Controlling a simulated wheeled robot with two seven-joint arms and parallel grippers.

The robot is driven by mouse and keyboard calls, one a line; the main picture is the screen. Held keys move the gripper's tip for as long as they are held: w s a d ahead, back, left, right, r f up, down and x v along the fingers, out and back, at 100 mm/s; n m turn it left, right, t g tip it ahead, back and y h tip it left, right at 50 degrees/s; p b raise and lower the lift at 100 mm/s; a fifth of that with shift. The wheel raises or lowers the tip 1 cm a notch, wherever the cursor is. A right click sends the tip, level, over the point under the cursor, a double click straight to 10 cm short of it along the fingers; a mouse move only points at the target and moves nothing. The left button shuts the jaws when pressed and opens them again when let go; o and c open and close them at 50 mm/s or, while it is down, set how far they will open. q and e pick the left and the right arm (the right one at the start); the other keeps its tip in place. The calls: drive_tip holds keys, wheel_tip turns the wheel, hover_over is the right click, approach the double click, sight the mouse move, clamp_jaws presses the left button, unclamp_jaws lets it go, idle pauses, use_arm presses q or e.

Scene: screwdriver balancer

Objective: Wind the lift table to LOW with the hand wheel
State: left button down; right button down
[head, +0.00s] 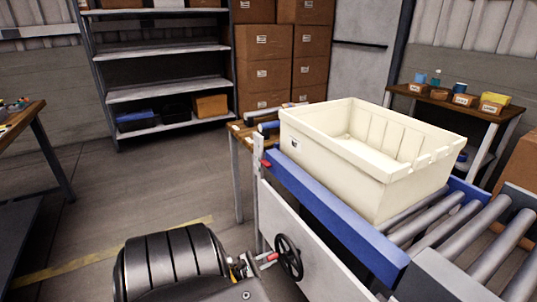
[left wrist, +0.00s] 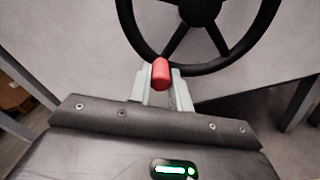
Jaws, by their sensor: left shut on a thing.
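The black hand wheel (head: 289,258) is mounted on the pale side panel (head: 300,240) of the lift table; its lower part also fills the top of the left wrist view (left wrist: 205,62). My left gripper (head: 262,261) is shut on the wheel's red handle (left wrist: 160,74), which sticks out between the fingers at the rim's lower left in the wrist view. The lift table's blue frame (head: 335,217) carries a cream tote (head: 335,164). A red pointer (head: 266,163) shows by the upright post (head: 257,195); no LOW mark is readable. My right gripper is out of view.
Rollers (head: 490,255) continue right of the lift table. A wooden table (head: 236,134) with small items stands behind it. A shelf rack (head: 165,91) and stacked cartons (head: 265,73) stand at the back. The floor (head: 150,185) to the left is clear.

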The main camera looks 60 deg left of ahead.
use_arm(q)
drive_tip(key=shift+a, duration=0.1)
idle(0.3)
drive_tip(key=c, duration=1.6)
unclamp_jaws()
drive_tip(key=o, duration=0.3)
drive_tip(key=shift+s, duration=0.1)
